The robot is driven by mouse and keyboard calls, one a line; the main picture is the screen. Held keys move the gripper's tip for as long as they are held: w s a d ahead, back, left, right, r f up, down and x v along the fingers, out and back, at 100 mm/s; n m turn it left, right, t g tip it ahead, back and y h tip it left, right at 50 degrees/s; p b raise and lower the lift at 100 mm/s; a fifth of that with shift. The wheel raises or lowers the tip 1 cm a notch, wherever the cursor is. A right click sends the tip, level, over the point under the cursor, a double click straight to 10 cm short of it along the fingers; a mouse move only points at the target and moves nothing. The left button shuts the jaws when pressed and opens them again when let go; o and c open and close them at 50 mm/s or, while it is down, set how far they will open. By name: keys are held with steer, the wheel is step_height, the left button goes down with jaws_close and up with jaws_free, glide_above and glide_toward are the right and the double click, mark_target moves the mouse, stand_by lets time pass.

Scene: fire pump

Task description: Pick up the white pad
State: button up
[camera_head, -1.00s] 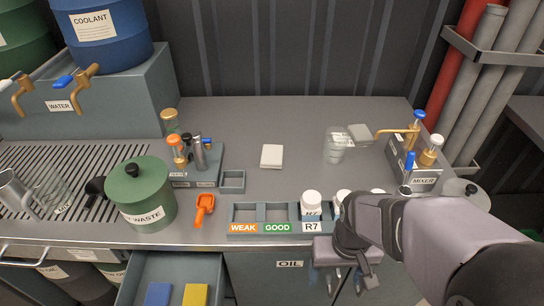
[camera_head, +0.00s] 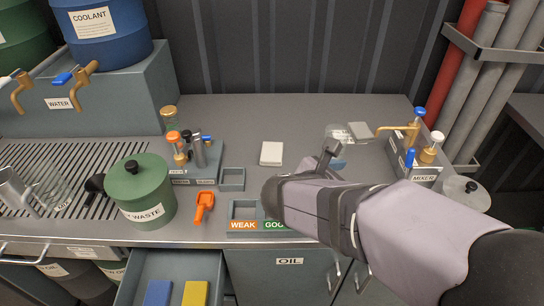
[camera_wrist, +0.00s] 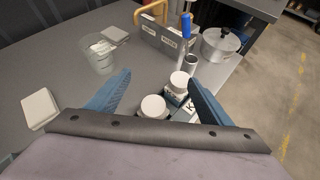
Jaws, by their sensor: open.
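The white pad (camera_head: 271,153) lies flat on the grey bench top, left of my gripper (camera_head: 333,153). In the wrist view, the white pad (camera_wrist: 38,109) lies at the left, outside the jaws. My gripper (camera_wrist: 159,78) is open, with its two blue fingers spread and nothing held between them. It is above the bench over the white-capped bottles, apart from the pad. In the head view my arm hides most of the bottle rack and part of the gripper.
White-capped bottles (camera_wrist: 154,106) stand below my fingers. The mixer (camera_head: 424,165) stands right. The bench around the pad is clear.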

steer(key=w+a+f+n+t+y+b, duration=0.2)
steer(key=w+a+f+n+t+b, duration=0.15)
steer(key=w+a, duration=0.4)
steer(key=n+t+y+b, duration=0.2)
steer(key=n+y, duration=0.4)
steer(key=n, duration=0.1)
glide_toward(272, 152)
steer(key=shift+w+a+f+m, duration=0.1)
steer(key=shift+w+f+m, duration=0.15)
steer(key=shift+w, duration=0.5)
steer(key=shift+p+x, duration=0.45)
steer(key=shift+x, duration=3.15)
steer(key=c, duration=1.1)
